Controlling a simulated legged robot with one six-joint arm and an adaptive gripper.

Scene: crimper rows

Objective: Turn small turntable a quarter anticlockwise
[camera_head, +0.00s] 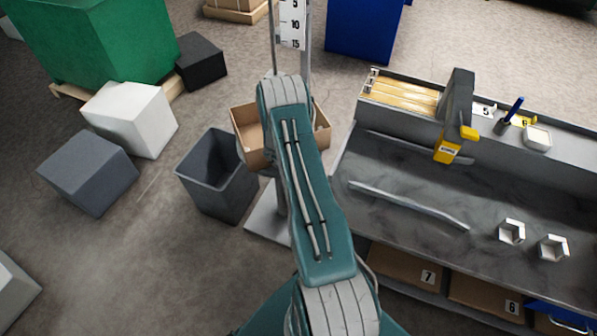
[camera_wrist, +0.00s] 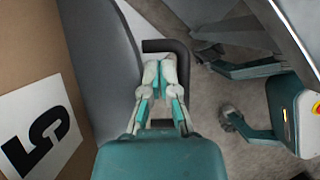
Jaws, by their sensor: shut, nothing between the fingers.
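In the wrist view a grey surface with a curved edge (camera_wrist: 98,60) lies left of my gripper (camera_wrist: 160,76). It may be the small turntable's plate, but I cannot see enough of it to be sure. A black bent bar (camera_wrist: 181,52) stands out from beside that edge, just beyond my fingertips. I cannot tell whether the fingers touch it. A cardboard box (camera_wrist: 30,65) with a label reading 5 (camera_wrist: 38,148) is at the left, against the grey surface. My gripper is shut and empty. In the head view my arm hides the gripper.
In the head view an open cardboard box (camera_head: 250,135) shows behind my arm, near a post with a number scale (camera_head: 292,25). A grey bin (camera_head: 218,175) stands left of my arm. A workbench (camera_head: 400,175) with tools fills the right. Several blocks lie at the left.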

